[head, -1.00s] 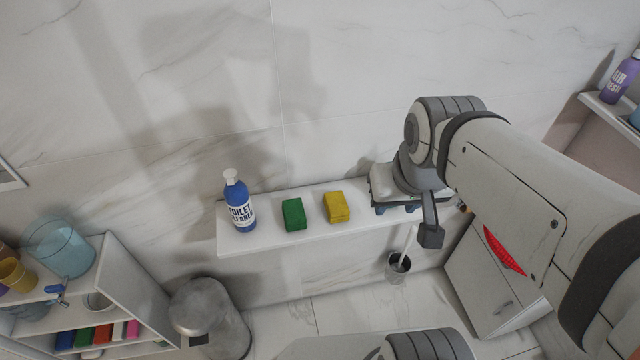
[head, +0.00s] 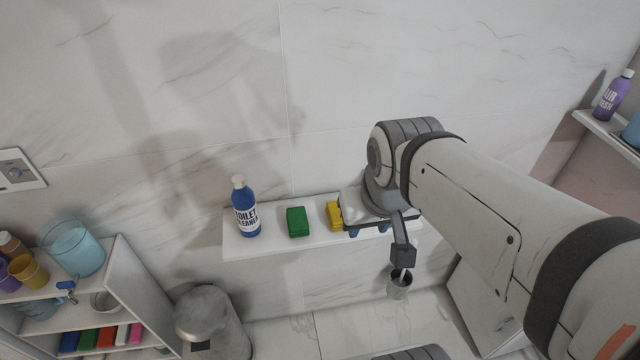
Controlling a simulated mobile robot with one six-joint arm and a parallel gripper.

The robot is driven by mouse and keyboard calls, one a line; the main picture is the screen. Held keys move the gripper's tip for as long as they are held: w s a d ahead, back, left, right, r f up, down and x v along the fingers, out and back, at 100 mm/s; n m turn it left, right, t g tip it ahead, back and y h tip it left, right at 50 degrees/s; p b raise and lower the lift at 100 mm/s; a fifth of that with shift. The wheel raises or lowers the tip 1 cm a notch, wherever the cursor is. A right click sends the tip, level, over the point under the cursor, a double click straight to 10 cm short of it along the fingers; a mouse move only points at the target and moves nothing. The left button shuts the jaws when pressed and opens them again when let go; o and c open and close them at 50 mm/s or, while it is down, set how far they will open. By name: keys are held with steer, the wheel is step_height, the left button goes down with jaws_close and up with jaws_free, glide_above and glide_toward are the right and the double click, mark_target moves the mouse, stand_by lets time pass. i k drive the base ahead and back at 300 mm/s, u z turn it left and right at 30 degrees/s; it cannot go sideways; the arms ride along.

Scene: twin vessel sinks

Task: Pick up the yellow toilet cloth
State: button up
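The yellow toilet cloth (head: 333,217) is a small folded block on the white wall shelf (head: 270,243), right of a green cloth (head: 298,221). Its right part is hidden behind my gripper. My gripper (head: 368,230) is over the shelf at the cloth's right side, seen from above and behind. Blue tips show under its body. I cannot tell whether it touches the cloth, or how far its fingers are apart.
A blue toilet cleaner bottle (head: 245,208) stands at the shelf's left end. A brush holder (head: 398,287) stands on the floor below my gripper. A grey bin (head: 212,325) and a shelf unit (head: 135,290) with cups and coloured cloths are at lower left.

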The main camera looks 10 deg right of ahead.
mark_target(333, 213)
steer(key=z, duration=0.05)
steer(key=i, duration=0.5)
steer(key=z, duration=0.65)
steer(key=k, duration=1.4)
steer(key=u, duration=0.65)
steer(key=i, duration=1)
